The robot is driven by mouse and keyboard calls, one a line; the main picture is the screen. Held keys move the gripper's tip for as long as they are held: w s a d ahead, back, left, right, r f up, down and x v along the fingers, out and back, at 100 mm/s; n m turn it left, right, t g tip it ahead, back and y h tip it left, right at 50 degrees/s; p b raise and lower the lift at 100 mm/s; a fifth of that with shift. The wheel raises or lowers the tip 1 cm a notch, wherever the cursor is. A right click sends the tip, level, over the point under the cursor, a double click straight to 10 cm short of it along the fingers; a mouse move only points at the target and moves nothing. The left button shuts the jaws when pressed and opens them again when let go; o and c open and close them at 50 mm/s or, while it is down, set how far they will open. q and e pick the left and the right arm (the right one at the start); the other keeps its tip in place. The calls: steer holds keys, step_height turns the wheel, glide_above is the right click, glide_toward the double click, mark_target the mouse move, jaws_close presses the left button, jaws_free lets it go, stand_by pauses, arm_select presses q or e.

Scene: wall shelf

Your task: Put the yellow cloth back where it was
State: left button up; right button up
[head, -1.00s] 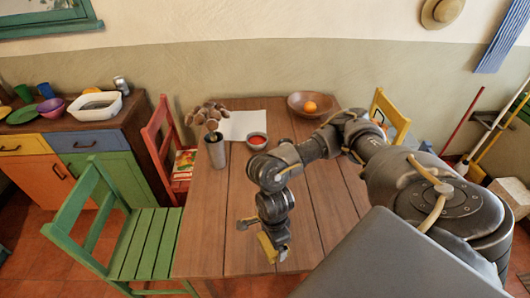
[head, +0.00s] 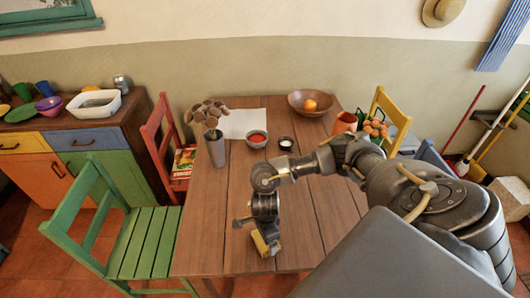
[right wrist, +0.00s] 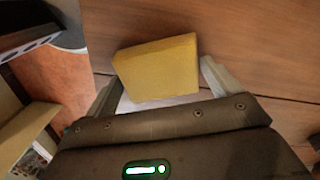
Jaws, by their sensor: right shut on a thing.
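The yellow cloth (head: 261,244) is a folded, block-like piece at the tip of my right gripper (head: 266,240), over the near part of the wooden table (head: 215,235). In the right wrist view the cloth (right wrist: 158,68) sits between the two fingers of my right gripper (right wrist: 160,82), which is shut on it. Wood planks show behind it. I cannot tell whether the cloth touches the table. My left gripper is not in view.
The table holds a flower vase (head: 216,150), white paper (head: 242,122), a red-filled bowl (head: 257,139), a small dark cup (head: 286,143), a wooden bowl (head: 298,106) and an orange pot (head: 345,123). A green chair (head: 145,243) stands at the left. The table's left-middle is clear.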

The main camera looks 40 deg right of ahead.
steer(key=shift+f, duration=0.15)
steer(key=o, duration=0.7)
steer(key=shift+r, duration=0.25)
steer(key=shift+r+p, duration=0.6)
steer(key=shift+r, duration=5.35)
steer(key=shift+a, duration=0.15)
